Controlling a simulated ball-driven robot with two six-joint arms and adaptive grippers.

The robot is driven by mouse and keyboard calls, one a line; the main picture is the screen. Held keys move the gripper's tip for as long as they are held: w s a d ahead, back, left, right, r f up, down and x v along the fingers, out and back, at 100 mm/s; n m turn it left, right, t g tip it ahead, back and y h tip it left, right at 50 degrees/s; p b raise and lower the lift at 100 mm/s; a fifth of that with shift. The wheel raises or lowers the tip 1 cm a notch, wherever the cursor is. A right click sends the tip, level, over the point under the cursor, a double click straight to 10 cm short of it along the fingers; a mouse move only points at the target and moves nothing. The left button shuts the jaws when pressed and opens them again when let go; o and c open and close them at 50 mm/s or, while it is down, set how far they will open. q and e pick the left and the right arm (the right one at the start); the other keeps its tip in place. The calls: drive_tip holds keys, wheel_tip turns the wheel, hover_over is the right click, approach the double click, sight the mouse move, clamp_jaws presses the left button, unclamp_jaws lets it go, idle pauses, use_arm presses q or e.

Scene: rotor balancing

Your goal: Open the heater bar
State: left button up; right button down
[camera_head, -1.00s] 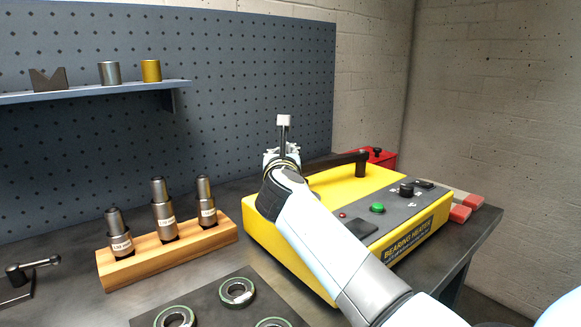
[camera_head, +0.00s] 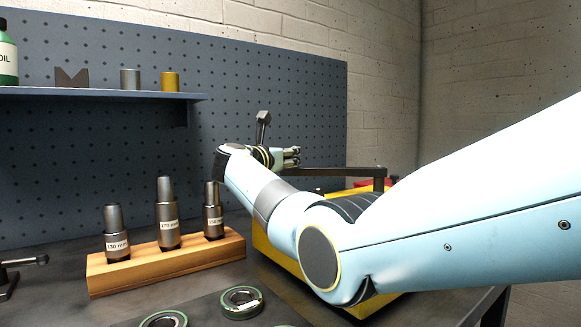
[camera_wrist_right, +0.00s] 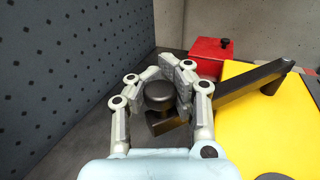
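The yellow bearing heater (camera_head: 275,240) stands on the bench, largely hidden behind my right arm. Its dark heater bar (camera_head: 335,171) runs left from a post at the heater's back right. In the wrist view the bar (camera_wrist_right: 235,95) reaches past the yellow top's edge, its near end over the dark bench. An upright handle with a round dark knob (camera_wrist_right: 158,92) stands at that end. It also shows, slightly tilted, in the head view (camera_head: 263,121). My left gripper is out of view.
A wooden stand (camera_head: 165,262) with several labelled metal mandrels is left of the heater. Bearing rings (camera_head: 241,302) lie on a mat in front. A red box (camera_wrist_right: 210,55) sits behind the heater. The pegboard (camera_head: 110,170) rises close behind.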

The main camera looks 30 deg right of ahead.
drive_tip(key=shift+w+a+r, duration=0.15)
drive_tip(key=shift+w+a, duration=0.05)
drive_tip(key=shift+a, duration=0.1)
drive_tip(key=c, duration=1.9)
unclamp_jaws()
drive_tip(key=o, duration=0.9)
drive_tip(key=shift+w+a, duration=0.15)
drive_tip(key=shift+a, duration=0.1)
drive_tip(key=shift+c, duration=0.2)
drive_tip(key=shift+d, duration=0.1)
drive_tip(key=v, duration=1.2)
